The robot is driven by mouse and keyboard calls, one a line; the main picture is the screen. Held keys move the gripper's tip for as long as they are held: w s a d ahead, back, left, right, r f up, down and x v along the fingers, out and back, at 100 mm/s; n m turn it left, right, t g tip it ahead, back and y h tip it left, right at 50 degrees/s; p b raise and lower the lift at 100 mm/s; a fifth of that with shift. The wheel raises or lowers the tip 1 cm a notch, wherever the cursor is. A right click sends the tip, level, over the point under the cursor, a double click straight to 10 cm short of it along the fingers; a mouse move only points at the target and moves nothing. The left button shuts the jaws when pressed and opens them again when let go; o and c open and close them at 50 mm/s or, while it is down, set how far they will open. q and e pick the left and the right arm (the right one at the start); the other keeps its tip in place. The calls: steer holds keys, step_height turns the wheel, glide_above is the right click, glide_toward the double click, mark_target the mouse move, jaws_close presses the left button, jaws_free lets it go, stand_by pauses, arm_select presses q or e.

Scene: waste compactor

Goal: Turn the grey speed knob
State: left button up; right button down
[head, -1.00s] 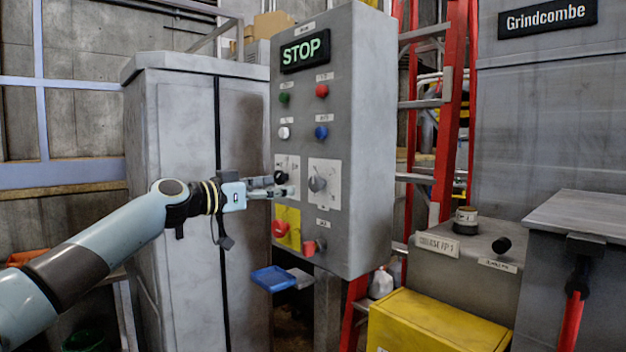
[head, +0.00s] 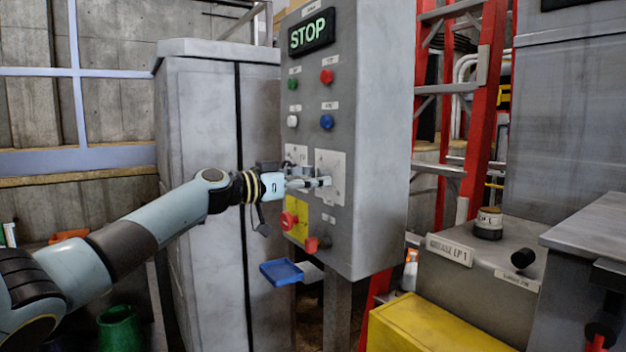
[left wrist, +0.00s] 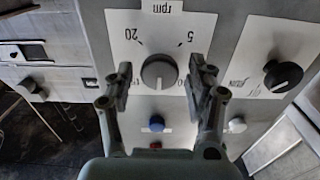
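The grey speed knob (left wrist: 159,71) sits on a white plate marked rpm, 20 and 5 in the left wrist view. My left gripper (left wrist: 160,84) is open, with one finger on each side of the knob and visible gaps between. In the head view my left gripper (head: 318,183) is in front of the right white plate (head: 331,163) and hides most of the knob. Whether the fingertips reach down level with the knob is hard to tell. My right gripper is not in view.
A black selector knob (left wrist: 283,75) on its own plate is beside the left gripper. The control box has a lit STOP display (head: 311,32), several coloured buttons and a red mushroom button (head: 289,220). A blue tray (head: 282,272) hangs below. A red ladder (head: 482,110) stands behind.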

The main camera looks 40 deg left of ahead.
arm_select(q)
steer(key=c, duration=0.9)
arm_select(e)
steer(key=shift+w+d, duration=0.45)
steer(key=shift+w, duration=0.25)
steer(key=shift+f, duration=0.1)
